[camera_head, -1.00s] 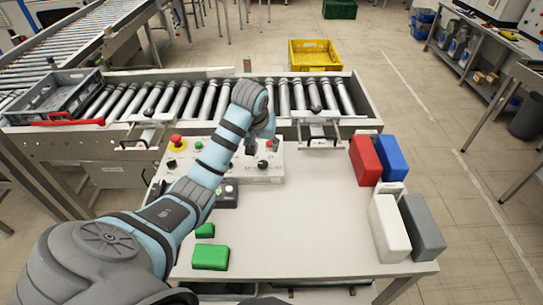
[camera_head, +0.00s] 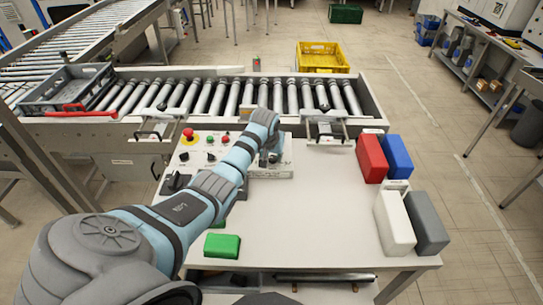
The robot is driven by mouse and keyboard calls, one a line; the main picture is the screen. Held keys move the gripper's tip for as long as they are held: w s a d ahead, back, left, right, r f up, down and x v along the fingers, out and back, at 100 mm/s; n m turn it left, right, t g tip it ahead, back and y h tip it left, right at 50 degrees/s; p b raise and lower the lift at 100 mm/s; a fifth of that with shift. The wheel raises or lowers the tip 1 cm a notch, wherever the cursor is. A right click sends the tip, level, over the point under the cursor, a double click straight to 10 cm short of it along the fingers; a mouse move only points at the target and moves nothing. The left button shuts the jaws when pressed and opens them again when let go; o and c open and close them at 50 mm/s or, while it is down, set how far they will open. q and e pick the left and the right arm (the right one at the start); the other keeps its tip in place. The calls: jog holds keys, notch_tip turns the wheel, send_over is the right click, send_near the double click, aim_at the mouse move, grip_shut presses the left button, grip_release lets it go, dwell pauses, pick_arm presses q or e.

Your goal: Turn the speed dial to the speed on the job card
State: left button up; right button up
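The white control panel (camera_head: 187,160) stands at the back left of the table, with a red emergency stop (camera_head: 188,134) on a yellow ring, small buttons and black knobs. My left arm reaches across it from the lower left. My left gripper (camera_head: 268,159) points down at the panel's right part, close to a dark knob there. The wrist hides most of the fingers, so I cannot tell whether they touch the knob or are open. The speed dial's setting is not readable. No job card is legible. My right gripper is not in view.
A roller conveyor (camera_head: 235,98) runs behind the panel, with a grey crate (camera_head: 75,88) at its left. Green (camera_head: 222,246), red (camera_head: 371,158), blue (camera_head: 397,156), white (camera_head: 394,222) and grey (camera_head: 425,223) blocks stand on the table (camera_head: 310,215). Its middle is clear.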

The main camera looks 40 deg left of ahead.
pick_arm(q)
grip_shut()
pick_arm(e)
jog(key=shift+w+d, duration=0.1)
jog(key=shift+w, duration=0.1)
